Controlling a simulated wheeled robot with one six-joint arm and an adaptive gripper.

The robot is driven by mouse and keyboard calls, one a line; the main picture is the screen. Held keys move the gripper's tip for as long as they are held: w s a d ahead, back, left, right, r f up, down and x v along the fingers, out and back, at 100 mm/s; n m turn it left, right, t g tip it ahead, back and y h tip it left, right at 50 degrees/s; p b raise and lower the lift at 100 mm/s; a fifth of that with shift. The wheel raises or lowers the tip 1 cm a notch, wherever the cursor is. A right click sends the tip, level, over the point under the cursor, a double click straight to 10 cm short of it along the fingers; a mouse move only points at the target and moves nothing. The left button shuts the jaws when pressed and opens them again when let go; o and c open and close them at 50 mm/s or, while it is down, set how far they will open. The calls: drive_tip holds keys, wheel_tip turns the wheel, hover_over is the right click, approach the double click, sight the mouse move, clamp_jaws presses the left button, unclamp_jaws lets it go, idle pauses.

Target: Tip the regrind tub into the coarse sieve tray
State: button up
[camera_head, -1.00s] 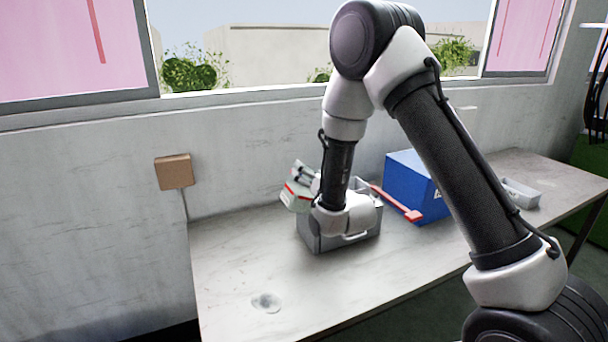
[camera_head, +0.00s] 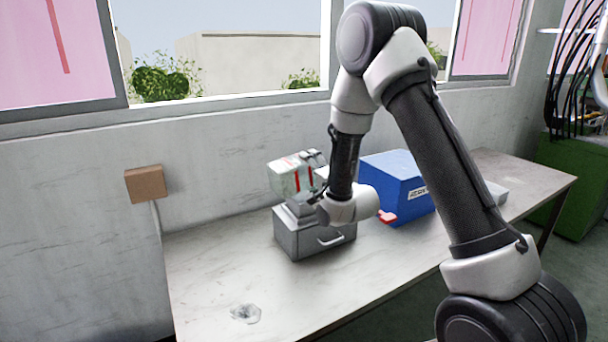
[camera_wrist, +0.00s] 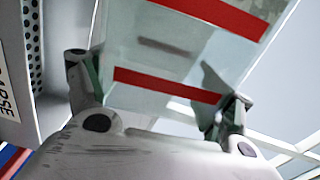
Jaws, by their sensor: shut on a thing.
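My gripper (camera_head: 312,168) is shut on a clear tub (camera_head: 286,180) with red bands. It holds the tub raised and tilted above the left part of a grey box with a handle (camera_head: 300,242) on the table. In the wrist view the two fingers (camera_wrist: 158,95) grip opposite sides of the tub (camera_wrist: 170,55). I cannot tell what is in the tub. At the left of the wrist view is a grey perforated wall (camera_wrist: 32,50) with a cut-off label reading "ARSE". In the head view my wrist hides part of the grey box.
A blue box (camera_head: 405,182) with a white label stands right of the grey box, with a red piece (camera_head: 388,217) at its front. A small grey tray (camera_head: 495,192) lies farther right. A clear disc-like patch (camera_head: 245,314) lies on the table's (camera_head: 220,270) open front left.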

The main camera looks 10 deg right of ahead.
drive_tip(key=m, duration=0.1)
drive_tip(key=d+m, duration=0.1)
drive_tip(key=m, duration=0.2)
drive_tip(key=shift+w+d+r+m, duration=0.1)
drive_tip(key=shift+w+d+m, duration=0.2)
drive_tip(key=shift+m, duration=0.1)
idle(1.0)
drive_tip(key=n, duration=0.1)
drive_tip(key=a+n, duration=0.1)
drive_tip(key=shift+s+n, duration=0.25)
drive_tip(key=shift+n, duration=0.45)
drive_tip(key=n, duration=0.2)
drive_tip(key=a+n, duration=0.1)
drive_tip(key=shift+s+f, duration=0.2)
drive_tip(key=shift+f, duration=0.05)
